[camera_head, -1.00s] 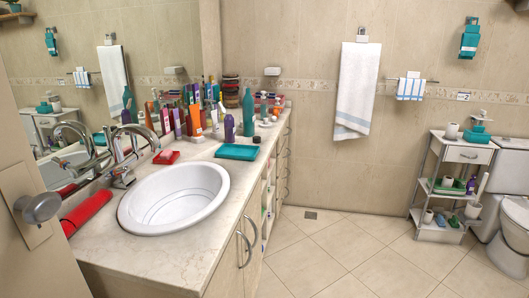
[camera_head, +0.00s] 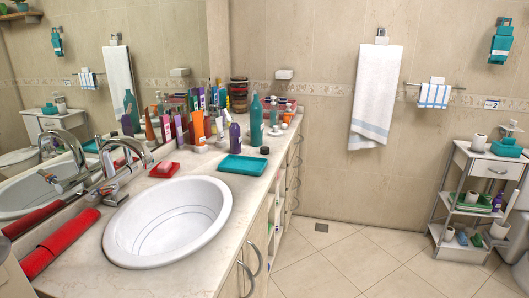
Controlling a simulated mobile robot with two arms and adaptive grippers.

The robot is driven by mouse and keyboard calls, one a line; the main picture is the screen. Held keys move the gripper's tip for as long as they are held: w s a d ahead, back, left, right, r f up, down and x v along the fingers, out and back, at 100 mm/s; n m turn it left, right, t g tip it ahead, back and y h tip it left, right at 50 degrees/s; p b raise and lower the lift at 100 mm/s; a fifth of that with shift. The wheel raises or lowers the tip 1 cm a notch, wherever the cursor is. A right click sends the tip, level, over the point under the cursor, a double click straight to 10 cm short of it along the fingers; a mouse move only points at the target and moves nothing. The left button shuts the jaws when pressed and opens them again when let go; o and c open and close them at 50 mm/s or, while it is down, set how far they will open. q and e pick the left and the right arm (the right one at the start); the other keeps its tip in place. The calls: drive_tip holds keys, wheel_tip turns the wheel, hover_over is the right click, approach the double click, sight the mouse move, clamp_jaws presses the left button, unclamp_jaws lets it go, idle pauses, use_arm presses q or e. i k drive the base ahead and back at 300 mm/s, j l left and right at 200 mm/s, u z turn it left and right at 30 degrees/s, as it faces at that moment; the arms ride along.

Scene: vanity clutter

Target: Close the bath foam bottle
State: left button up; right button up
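Several bottles stand at the back of the vanity counter. A tall teal bottle (camera_head: 256,120) stands upright near the counter's right edge, and a purple bottle (camera_head: 235,138) with a pale, narrow top stands upright left of it. I cannot read the labels, so I cannot tell which one is the bath foam bottle. Neither of my grippers is in view.
A white basin (camera_head: 168,222) fills the near counter, with a chrome faucet (camera_head: 118,165) and a red roll (camera_head: 60,243) at its left. A red soap dish (camera_head: 165,169) sits behind it. Floor right of the counter (camera_head: 330,262) is clear up to a white shelf cart (camera_head: 485,170).

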sight(256, 108)
drive_tip(key=i+l, duration=0.2)
drive_tip(key=l, duration=0.15)
drive_tip(key=i+l, duration=0.35)
drive_tip(key=l, duration=0.3)
drive_tip(key=i+l, duration=0.2)
drive_tip(key=l, duration=0.15)
drive_tip(key=i+l, duration=0.1)
drive_tip(key=i, duration=0.45)
drive_tip(key=i+l+u, duration=0.1)
drive_tip(key=i, duration=0.45)
drive_tip(key=i+l, duration=0.2)
drive_tip(key=i, duration=0.35)
